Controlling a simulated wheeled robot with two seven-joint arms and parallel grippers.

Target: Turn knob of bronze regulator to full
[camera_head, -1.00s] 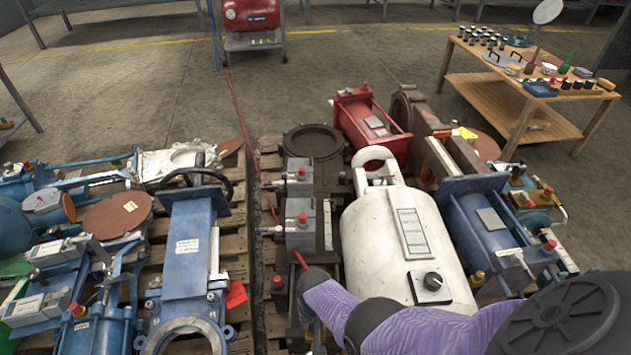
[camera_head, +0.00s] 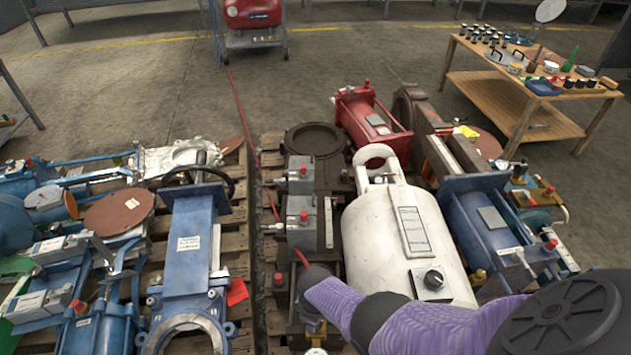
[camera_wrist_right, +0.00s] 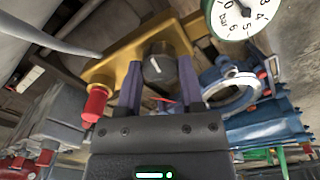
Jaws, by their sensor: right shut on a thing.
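The bronze regulator (camera_wrist_right: 125,72) shows in the right wrist view as a brass-coloured body with a red cap at its left end. Its dark round knob (camera_wrist_right: 160,66) has a pale pointer line and sits between the fingers of my right gripper (camera_wrist_right: 159,88), which is shut on it. A white pressure gauge (camera_wrist_right: 240,14) marked in bar is at the upper right. In the head view my purple right arm reaches in from the lower right and hides most of the regulator. My left gripper is not in view.
Blue valves (camera_head: 188,250) crowd the left pallet. A red machine (camera_head: 372,115) sits behind the tank. A wooden workbench (camera_head: 520,95) stands at the back right.

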